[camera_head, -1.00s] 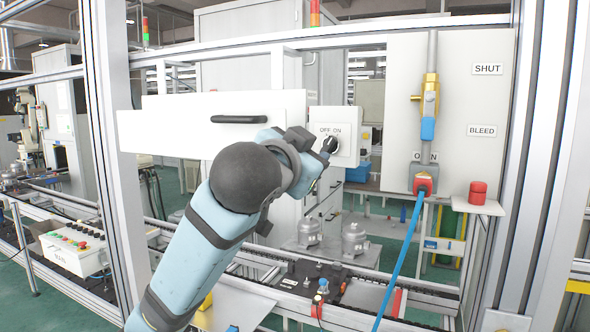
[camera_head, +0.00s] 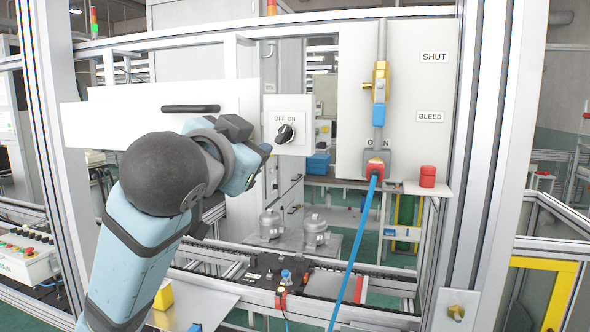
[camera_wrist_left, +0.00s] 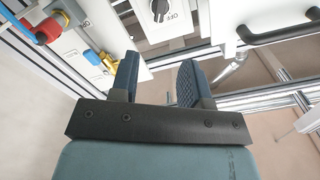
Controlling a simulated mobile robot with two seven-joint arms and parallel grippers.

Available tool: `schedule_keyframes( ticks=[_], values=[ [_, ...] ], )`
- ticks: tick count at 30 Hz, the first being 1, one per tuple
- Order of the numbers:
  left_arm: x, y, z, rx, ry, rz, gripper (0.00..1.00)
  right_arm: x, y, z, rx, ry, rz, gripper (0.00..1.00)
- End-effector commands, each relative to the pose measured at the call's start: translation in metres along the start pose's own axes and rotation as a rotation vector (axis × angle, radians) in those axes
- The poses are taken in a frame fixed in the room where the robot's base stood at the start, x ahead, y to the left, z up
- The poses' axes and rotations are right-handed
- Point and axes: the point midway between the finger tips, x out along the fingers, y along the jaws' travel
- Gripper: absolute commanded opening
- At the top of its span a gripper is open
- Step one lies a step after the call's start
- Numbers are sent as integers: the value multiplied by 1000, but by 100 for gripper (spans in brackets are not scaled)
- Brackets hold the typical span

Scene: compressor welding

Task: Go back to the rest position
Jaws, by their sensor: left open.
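My left gripper (camera_head: 264,158) is to the left of the black rotary switch (camera_head: 285,133) in the head view, apart from it. In the left wrist view the gripper (camera_wrist_left: 160,78) has its two dark fingers spread with nothing between them. The switch sits on a white box marked OFF and ON. It also shows in the wrist view (camera_wrist_left: 160,10), beyond the fingertips. My right gripper is not in view.
A black-handled white panel (camera_head: 190,108) is just behind my left arm. To the right, a panel (camera_head: 415,85) carries a yellow-and-blue valve (camera_head: 379,88), a blue hose (camera_head: 352,255) and a red button (camera_head: 427,176). Metal posts (camera_head: 490,150) stand at the right.

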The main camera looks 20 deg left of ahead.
Motion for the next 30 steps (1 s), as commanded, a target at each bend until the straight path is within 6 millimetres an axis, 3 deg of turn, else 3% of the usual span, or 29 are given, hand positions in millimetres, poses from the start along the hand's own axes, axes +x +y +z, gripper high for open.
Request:
schedule_keyframes(
  ticks=[4, 8, 15, 20, 26, 30],
  values=[
    [6, 6, 8, -5, -9, 14, 43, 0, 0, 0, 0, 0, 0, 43],
    [26, 29, 42, -26, -38, 66, 43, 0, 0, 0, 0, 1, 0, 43],
    [64, 100, 151, -111, -113, 198, 43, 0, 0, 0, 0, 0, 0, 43],
    [67, 151, 233, -175, -169, 264, 43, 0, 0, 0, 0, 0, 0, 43],
    [41, 214, 341, -258, -248, 326, 43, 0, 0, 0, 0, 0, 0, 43],
    [3, 256, 415, -316, -309, 353, 43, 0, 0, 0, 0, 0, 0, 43]
  ],
)
